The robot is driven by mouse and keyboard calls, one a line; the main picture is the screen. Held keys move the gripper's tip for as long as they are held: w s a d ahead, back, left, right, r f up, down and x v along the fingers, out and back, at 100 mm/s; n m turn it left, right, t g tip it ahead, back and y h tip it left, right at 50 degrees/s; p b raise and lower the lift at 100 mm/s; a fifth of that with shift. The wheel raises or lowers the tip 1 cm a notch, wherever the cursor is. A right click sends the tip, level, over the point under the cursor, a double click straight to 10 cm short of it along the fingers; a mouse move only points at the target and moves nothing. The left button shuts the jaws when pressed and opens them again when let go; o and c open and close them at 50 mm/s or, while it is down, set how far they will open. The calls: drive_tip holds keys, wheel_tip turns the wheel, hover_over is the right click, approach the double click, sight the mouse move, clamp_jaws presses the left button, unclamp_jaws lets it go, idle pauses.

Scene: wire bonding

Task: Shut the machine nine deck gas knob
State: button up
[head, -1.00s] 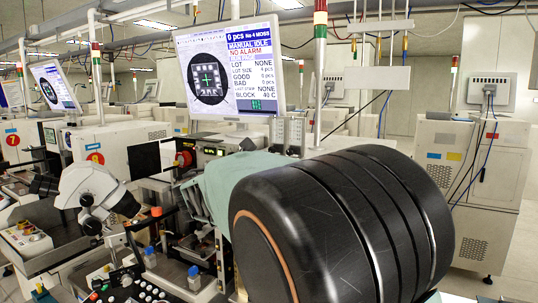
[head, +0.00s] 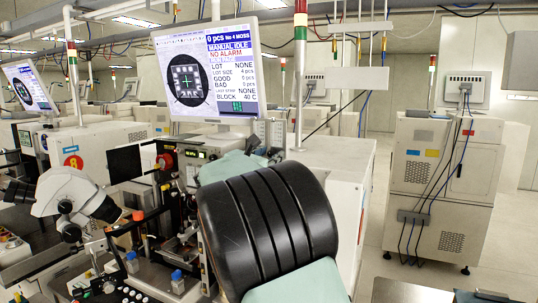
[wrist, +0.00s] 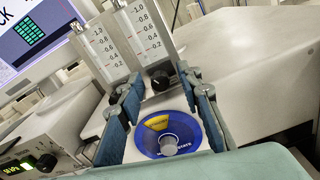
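In the wrist view, a round blue dial plate (wrist: 190,133) with a yellow patch carries a grey knob (wrist: 169,145) at its middle. A black knob (wrist: 160,81) sits at the foot of the right one. My gripper (wrist: 163,100) is open, with one blue-grey finger on each side of the dial and the black knob. Nothing is between the fingers in their grip. In the head view, my black arm link hides the dial; the flow meters (head: 268,131) show just behind the gripper. No number nine is readable.
A monitor (head: 212,72) stands above the machine, reading "NO ALARM". A microscope (head: 70,197) is at left, near a machine marked 8 (head: 73,162). A pale cabinet (head: 440,185) with hanging cables stands at right. The floor (head: 365,262) between is clear.

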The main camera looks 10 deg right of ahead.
drive_tip(key=shift+c, duration=0.5)
clamp_jaws()
drive_tip(key=shift+f+m+b, duration=0.15)
drive_tip(key=shift+m+b, duration=0.15)
drive_tip(key=shift+b, duration=0.25)
drive_tip(key=shift+m+b, duration=0.5)
drive_tip(key=shift+b, duration=0.1)
drive_tip(key=shift+o, duration=0.5)
unclamp_jaws()
